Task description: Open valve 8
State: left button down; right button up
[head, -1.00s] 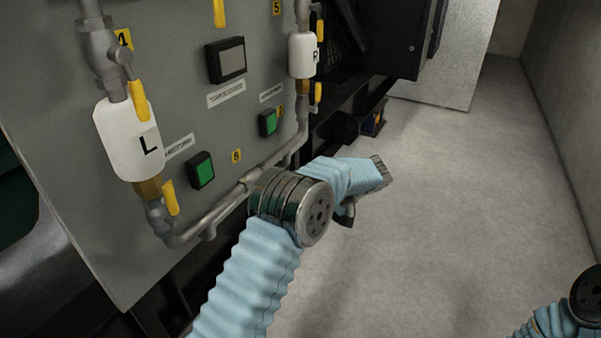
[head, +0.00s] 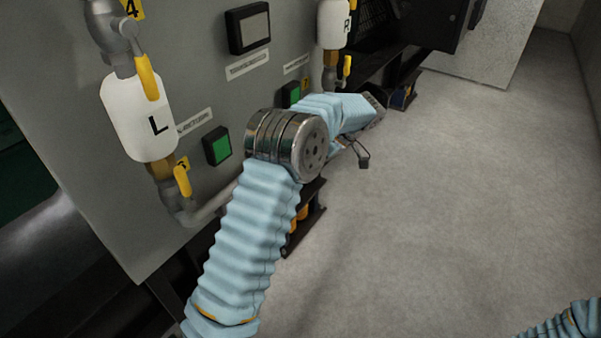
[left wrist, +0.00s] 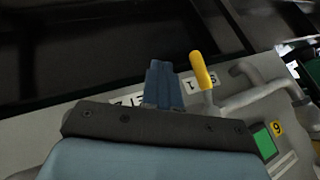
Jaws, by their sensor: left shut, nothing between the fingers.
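No tag that I can read as 8 shows now. In the left wrist view, a yellow-handled valve (left wrist: 203,70) stands on a grey pipe, just right of my left gripper (left wrist: 160,72). The blue-grey fingers are shut, empty, and appear apart from the handle. A white label lies behind them, partly covered. In the head view, my left gripper (head: 362,158) is beyond my blue-sleeved arm, over the floor side of the panel; the arm hides part of the pipework. My right gripper is out of view; only its sleeve shows lower right.
A white cylinder marked L (head: 140,118) hangs on the panel (head: 75,90), with yellow handles above (head: 147,76) and below (head: 183,181). A white cylinder marked R (head: 333,24) is farther right. A green button (head: 217,146) sits between. The floor (head: 450,220) is clear.

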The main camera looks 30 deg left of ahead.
pick_arm(q)
jog(key=shift+s+a+r, duration=0.15)
jog(key=shift+s, duration=0.45)
jog(key=shift+s+a+r, duration=0.1)
jog(key=shift+s, duration=0.5)
jog(key=shift+s+a+r, duration=0.15)
jog(key=shift+s, duration=0.45)
